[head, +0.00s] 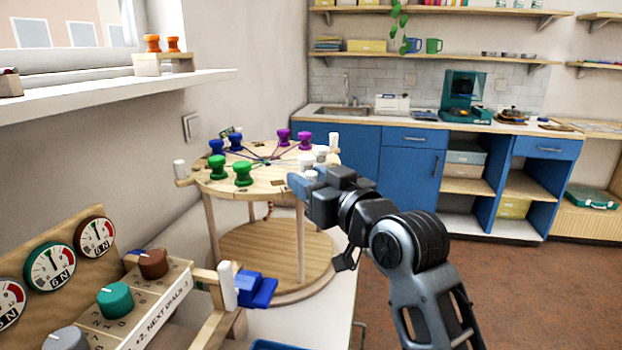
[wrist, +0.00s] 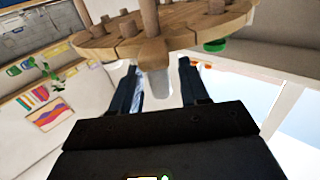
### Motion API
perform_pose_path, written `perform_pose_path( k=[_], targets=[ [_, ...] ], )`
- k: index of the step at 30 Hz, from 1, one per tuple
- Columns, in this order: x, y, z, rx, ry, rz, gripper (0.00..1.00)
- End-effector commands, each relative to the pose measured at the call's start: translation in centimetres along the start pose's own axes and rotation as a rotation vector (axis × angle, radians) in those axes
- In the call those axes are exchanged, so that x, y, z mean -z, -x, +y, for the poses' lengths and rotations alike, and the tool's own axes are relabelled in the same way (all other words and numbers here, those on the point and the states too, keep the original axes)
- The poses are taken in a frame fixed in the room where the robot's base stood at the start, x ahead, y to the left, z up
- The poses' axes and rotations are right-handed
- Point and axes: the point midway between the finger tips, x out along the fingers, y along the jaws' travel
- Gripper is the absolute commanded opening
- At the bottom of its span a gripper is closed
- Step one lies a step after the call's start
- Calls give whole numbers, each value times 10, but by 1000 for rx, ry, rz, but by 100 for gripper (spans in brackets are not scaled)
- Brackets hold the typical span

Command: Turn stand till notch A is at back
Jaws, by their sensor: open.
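The round wooden stand (head: 265,183) has two tiers, the upper disc on posts over a lower disc. Green, blue, purple and white spools sit on the upper disc, joined by cords at the middle. White-tipped handles stick out at its rim, one at the left (head: 180,168) and one at the back right (head: 333,142). My gripper (head: 303,186) is open at the stand's front right rim. In the wrist view a wooden handle (wrist: 152,53) with a pale peg (wrist: 161,84) lies between my open fingers (wrist: 160,88), seemingly apart from both. I cannot read any notch letter.
A dial panel (head: 52,268) and a knob box (head: 130,300) stand at the front left. A blue block (head: 256,290) and a white peg (head: 228,285) are near the stand's base. A wall shelf (head: 120,95) is at the left. Open floor (head: 540,290) lies to the right.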

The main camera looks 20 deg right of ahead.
Motion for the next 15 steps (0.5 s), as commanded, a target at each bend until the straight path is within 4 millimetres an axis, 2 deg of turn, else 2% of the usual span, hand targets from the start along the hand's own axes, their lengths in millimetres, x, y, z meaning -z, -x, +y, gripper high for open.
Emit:
perform_pose_path(
  k=[7,15],
  targets=[
    [0,-1,0,0,0,1,45],
    [0,-1,0,-1,0,0,20]
  ],
)
